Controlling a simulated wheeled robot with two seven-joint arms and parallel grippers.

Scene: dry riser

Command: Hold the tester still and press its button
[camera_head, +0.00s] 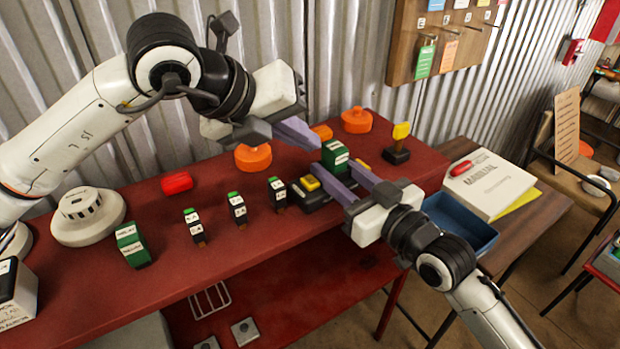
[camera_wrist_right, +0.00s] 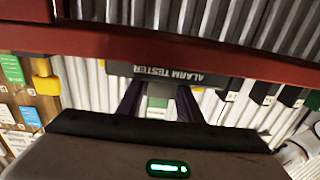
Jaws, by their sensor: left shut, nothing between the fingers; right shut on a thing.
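The alarm tester (camera_head: 313,203) is a dark, low box on the red bench, with a yellow button (camera_head: 309,183) at its left end. Its lettering shows upside down in the right wrist view (camera_wrist_right: 168,75). A green block (camera_head: 335,152) with a white label rises from its middle. My right gripper (camera_head: 334,168) reaches in from the front right, its purple fingers shut around the green block; the fingers partly hide the tester. My left gripper (camera_head: 317,143) is shut and empty, above and behind the tester, apart from the button.
Small dark modules (camera_head: 238,210), a green block (camera_head: 132,246), a red piece (camera_head: 177,182) and a white detector (camera_head: 88,215) stand to the left. Orange domes (camera_head: 253,158) are behind. A yellow-topped switch (camera_head: 397,150) and a blue tray (camera_head: 462,224) are to the right.

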